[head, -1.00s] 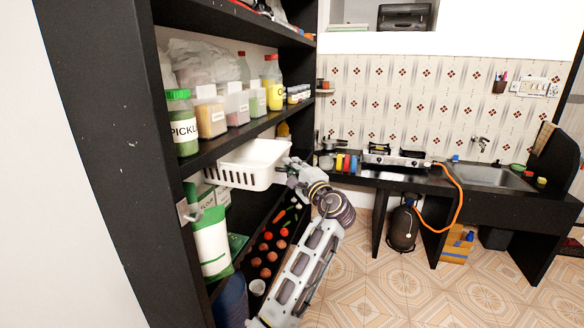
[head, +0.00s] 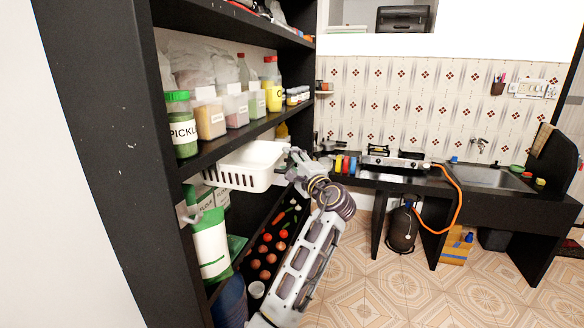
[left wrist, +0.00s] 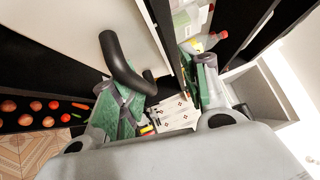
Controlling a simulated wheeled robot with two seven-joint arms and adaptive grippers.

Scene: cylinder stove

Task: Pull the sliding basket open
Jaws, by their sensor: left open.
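The sliding basket (head: 247,166) is a white slotted plastic basket under the middle shelf of the black rack in the head view. It sticks out a little past the shelf's front edge. My left gripper (head: 288,163) is open at the basket's right end, close to its rim; I cannot tell if it touches. In the left wrist view its two green-padded fingers (left wrist: 165,88) stand apart, with no object clearly held between them. Which surface there is the basket is unclear. My right gripper is not in view.
Jars, including a pickle jar (head: 182,125), stand on the shelf above the basket. A green-and-white bag (head: 211,248) and a tray of vegetables (head: 266,240) are below. A counter with a stove (head: 392,160) is at the back. The tiled floor (head: 385,290) is open at right.

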